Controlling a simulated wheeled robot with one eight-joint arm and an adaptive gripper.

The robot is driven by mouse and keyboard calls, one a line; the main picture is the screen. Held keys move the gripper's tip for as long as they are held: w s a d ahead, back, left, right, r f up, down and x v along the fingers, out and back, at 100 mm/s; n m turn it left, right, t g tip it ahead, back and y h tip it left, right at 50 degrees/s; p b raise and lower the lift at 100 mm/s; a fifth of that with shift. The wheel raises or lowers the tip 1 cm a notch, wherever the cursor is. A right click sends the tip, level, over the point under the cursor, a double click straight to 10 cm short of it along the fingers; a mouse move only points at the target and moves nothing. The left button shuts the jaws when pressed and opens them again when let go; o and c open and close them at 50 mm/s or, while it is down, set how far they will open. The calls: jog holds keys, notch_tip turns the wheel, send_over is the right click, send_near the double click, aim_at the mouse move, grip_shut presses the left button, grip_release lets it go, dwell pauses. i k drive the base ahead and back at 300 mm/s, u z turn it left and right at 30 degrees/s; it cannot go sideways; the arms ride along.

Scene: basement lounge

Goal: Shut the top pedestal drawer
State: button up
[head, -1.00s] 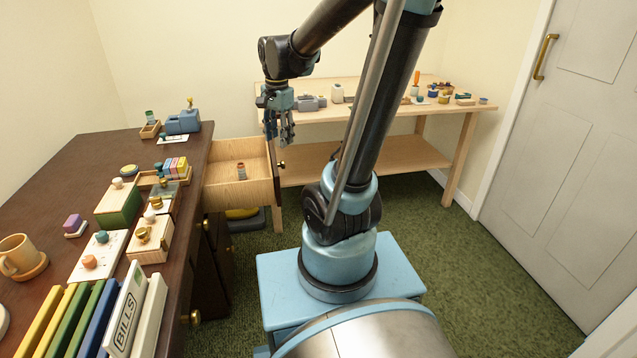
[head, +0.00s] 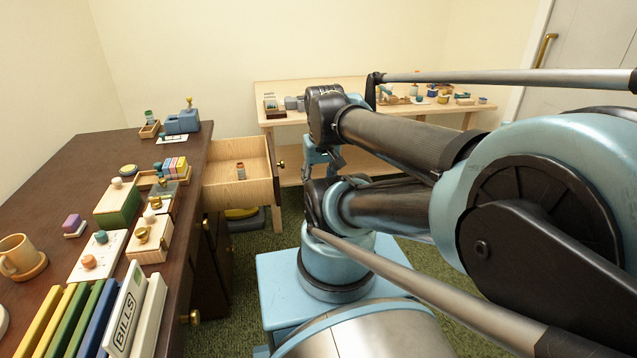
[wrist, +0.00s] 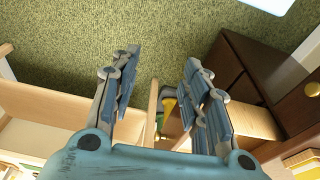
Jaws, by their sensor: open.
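The top pedestal drawer (head: 238,190) is pulled out from the dark desk (head: 75,170); it is pale wood and holds a small brownish object (head: 240,171). Its brass knob (head: 281,165) sits on the front face, which points right. My gripper (head: 325,160) is just right of the drawer front, apart from it in the head view and partly hidden by my arm. In the wrist view my gripper (wrist: 160,70) has its two blue fingers spread, with nothing between the tips. Pale wood, likely the drawer, shows right of the fingers there; its exact distance is unclear.
A pale workbench (head: 300,85) with several small items stands behind my gripper. A yellow and grey object (head: 243,218) lies on the floor below the drawer. The desk top carries a mug (head: 18,256), boxes and binders. Green carpet (wrist: 150,25) is open beside the pedestal.

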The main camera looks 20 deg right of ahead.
aim_at(222, 190)
jog(key=k, duration=0.5)
jog(key=z, duration=1)
jog(key=i, duration=1.3)
jog(key=u, duration=1.95)
